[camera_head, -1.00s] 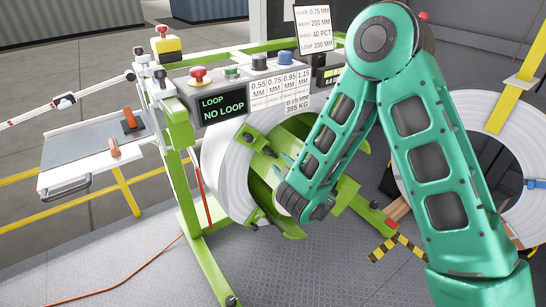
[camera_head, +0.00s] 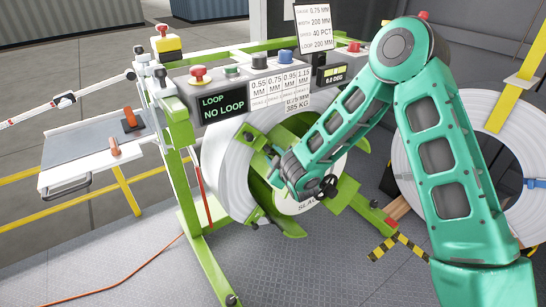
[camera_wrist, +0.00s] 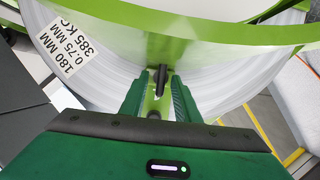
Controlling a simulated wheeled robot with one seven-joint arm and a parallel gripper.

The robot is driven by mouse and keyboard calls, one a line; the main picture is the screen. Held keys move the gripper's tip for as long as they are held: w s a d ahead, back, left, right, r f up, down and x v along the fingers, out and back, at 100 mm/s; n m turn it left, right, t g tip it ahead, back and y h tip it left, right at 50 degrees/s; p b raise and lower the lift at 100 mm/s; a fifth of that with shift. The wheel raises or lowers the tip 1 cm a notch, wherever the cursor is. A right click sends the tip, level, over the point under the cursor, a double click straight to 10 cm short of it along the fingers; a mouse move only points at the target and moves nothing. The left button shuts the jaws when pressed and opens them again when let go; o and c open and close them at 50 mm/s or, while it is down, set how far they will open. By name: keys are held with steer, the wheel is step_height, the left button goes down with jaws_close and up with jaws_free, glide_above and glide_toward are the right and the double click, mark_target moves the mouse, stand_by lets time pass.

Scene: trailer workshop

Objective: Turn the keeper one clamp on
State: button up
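The white coil (camera_head: 228,165) sits on a green reel with several green keeper arms (camera_head: 262,190). In the wrist view, a small black clamp handle (camera_wrist: 161,82) stands on a green keeper arm (camera_wrist: 153,104), against the coil's pale side (camera_wrist: 205,78). My gripper (camera_wrist: 160,90) is open, its two green fingers on either side of the handle; contact cannot be told. In the head view my forearm and wrist cover part of the reel, and my fingertips are hard to make out. Other black knobs show at the reel (camera_head: 254,222). No label shows which keeper is number one.
A control panel (camera_head: 222,104) above the coil reads LOOP, NO LOOP, with several buttons on top. A green stand post (camera_head: 205,240) is left of the coil. Another white coil (camera_head: 410,150) is at right. An orange cable (camera_head: 130,280) crosses the open floor.

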jaws_close()
steer(key=shift+d, duration=0.1)
steer(key=shift+w+m, duration=0.1)
steer(key=shift+m, duration=0.2)
steer(key=shift+d+r+m+g+y, duration=0.15)
steer(key=shift+m+g, duration=0.1)
steer(key=shift+m, duration=0.25)
steer(key=shift+d+f+m+g+y, duration=0.15)
steer(key=shift+m+g, duration=0.1)
steer(key=shift+m, duration=0.25)
steer(key=shift+w+r+m+g+y, duration=0.15)
steer(key=shift+m+g+y, duration=0.55)
steer(key=shift+m, duration=0.6)
